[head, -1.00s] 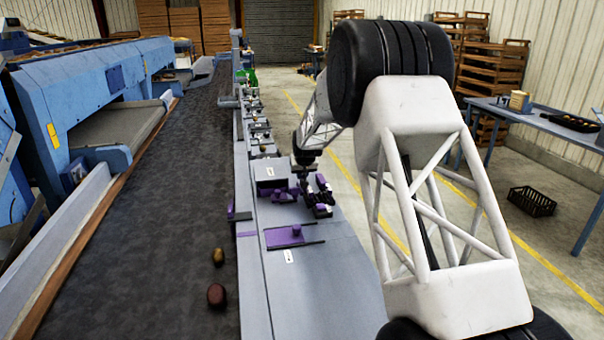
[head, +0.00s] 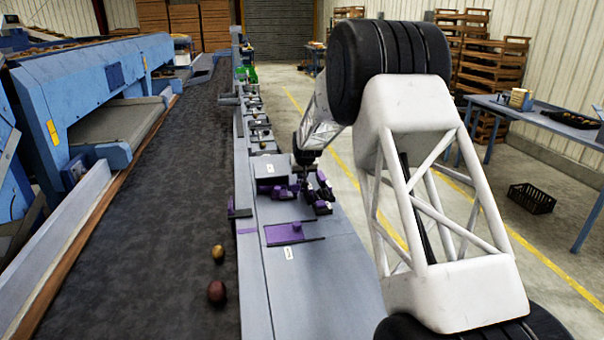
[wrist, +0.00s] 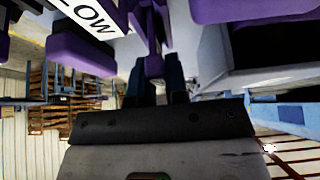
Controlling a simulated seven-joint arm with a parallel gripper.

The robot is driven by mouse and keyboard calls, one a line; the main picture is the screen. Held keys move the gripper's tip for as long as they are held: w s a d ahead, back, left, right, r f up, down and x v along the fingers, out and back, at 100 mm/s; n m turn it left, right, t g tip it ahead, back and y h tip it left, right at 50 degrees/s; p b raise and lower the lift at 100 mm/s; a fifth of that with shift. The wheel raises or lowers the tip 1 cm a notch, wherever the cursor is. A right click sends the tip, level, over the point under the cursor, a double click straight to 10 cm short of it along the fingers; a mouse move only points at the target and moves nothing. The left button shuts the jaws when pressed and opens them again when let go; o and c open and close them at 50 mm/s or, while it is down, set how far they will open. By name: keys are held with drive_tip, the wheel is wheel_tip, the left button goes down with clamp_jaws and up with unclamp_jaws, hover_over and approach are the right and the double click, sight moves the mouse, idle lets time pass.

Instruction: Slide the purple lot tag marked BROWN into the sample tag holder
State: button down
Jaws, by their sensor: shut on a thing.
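My gripper (wrist: 153,85) is shut on a narrow purple piece (wrist: 153,62) in the wrist view, which looks like a tag's grip; its marking cannot be read. A white label ending in "LOW" (wrist: 88,15) sits on purple parts at upper left in that view. In the head view my gripper (head: 304,178) is small and low over the grey bench, among purple pieces (head: 322,196). A grey box (head: 270,167) with a white label stands just left of it. Which piece is the sample tag holder, and whether the held piece touches it, I cannot tell.
Several bench stations continue behind. The bench front is clear.

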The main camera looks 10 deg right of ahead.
drive_tip(key=shift+f, duration=0.4)
idle(0.5)
drive_tip(key=c, duration=0.7)
unclamp_jaws()
drive_tip(key=shift+c, duration=0.2)
drive_tip(key=shift+r, duration=0.1)
drive_tip(key=shift+r, duration=3.4)
drive_tip(key=shift+s, duration=0.1)
